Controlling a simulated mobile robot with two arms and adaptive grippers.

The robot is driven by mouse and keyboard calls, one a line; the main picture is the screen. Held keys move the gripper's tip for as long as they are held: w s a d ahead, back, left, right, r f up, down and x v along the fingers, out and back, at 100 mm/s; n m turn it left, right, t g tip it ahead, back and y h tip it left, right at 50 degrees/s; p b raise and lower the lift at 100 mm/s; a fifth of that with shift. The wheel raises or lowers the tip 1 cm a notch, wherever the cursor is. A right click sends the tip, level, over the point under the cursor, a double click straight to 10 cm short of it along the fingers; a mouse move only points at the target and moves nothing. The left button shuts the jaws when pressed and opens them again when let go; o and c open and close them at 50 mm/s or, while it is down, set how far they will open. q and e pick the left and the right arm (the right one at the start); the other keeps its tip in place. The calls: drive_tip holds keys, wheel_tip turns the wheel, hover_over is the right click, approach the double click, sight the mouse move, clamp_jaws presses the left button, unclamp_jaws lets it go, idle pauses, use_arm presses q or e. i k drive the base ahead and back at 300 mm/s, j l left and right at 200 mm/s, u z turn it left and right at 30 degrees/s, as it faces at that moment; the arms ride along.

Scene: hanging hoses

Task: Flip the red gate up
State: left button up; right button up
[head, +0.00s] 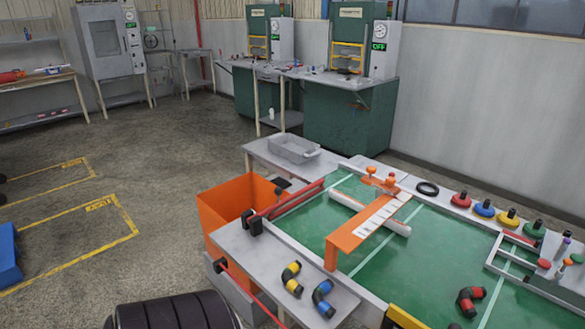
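A red bar (290,201) runs along the far left edge of the green worktable (405,265), with a black block (251,222) at its near end. It lies low and roughly level with the table rim. A second thin red rod (250,291) runs along the front left edge below a grey shelf, with a black end piece. I cannot tell for certain which of these is the red gate. Neither of my grippers shows in the head view.
An orange bin (237,208) stands left of the table. An orange bridge (362,230) crosses the green top. Yellow and blue hose pieces lie on the grey shelf (262,262).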

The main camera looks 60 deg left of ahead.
sight(278, 191)
drive_tip(key=u, duration=1.95)
drive_tip(key=i+j+z, duration=0.1)
drive_tip(key=z, duration=0.35)
drive_tip(key=j+z, duration=0.75)
drive_tip(key=j, duration=0.9)
drive_tip(key=j+z, duration=0.3)
drive_tip(key=j, duration=1.45)
drive_tip(key=k+j, duration=0.1)
drive_tip(key=j, duration=0.4)
